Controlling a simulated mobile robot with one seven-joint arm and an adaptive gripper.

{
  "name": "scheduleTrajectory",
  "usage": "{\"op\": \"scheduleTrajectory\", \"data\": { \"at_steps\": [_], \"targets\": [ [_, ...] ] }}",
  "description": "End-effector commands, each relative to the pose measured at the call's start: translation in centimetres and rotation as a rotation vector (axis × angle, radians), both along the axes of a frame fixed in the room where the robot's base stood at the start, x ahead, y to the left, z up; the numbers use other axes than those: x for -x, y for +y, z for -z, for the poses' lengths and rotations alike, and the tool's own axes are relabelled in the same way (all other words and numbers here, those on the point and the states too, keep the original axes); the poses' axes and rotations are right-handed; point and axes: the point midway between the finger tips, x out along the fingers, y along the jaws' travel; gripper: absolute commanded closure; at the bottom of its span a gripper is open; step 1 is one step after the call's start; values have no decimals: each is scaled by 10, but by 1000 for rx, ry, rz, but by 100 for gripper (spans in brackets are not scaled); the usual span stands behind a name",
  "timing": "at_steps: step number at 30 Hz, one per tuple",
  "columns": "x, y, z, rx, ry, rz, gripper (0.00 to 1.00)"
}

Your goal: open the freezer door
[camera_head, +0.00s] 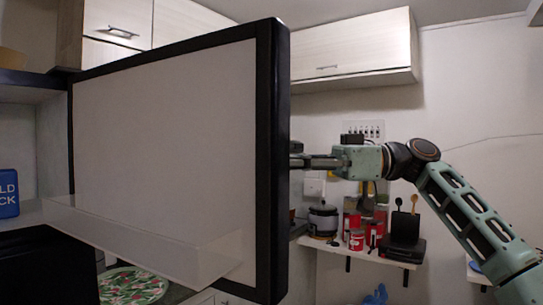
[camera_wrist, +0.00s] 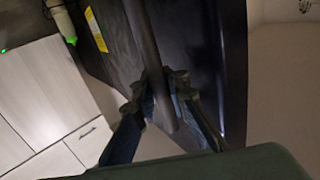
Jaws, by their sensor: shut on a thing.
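The freezer door (camera_head: 165,140) stands wide open in the head view, its white inner face and clear door shelf (camera_head: 140,240) toward the camera. Its black edge faces right. In the wrist view the door's dark outer face (camera_wrist: 205,60) carries a long bar handle (camera_wrist: 143,35). My gripper (camera_head: 297,161) reaches the door's outer side from the right in the head view, its tips partly hidden behind the door edge. In the wrist view my gripper (camera_wrist: 163,92) is shut on the handle, one finger on each side of the bar.
A blue pack (camera_head: 8,193) lies in the open compartment at left. A wall shelf (camera_head: 370,254) with a cooker (camera_head: 323,222) and red cans (camera_head: 356,238) is below my gripper. A wall cabinet (camera_head: 350,50) hangs above. A patterned green-red plate (camera_head: 132,286) is below the door.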

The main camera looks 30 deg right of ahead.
Motion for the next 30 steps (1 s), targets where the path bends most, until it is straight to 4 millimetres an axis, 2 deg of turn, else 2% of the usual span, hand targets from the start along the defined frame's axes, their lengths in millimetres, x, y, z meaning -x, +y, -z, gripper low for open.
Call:
{"op": "scheduleTrajectory", "data": {
  "at_steps": [6, 23, 24, 28, 30],
  "targets": [
    [-3, -7, 0, -3, 2, -11, 100],
    [-4, -8, 2, -1, 2, -17, 100],
    [-4, -8, 2, -1, 2, -17, 84],
    [-4, -7, 1, -1, 2, -17, 70],
    [-4, -7, 1, 0, 1, -18, 70]
  ]
}}
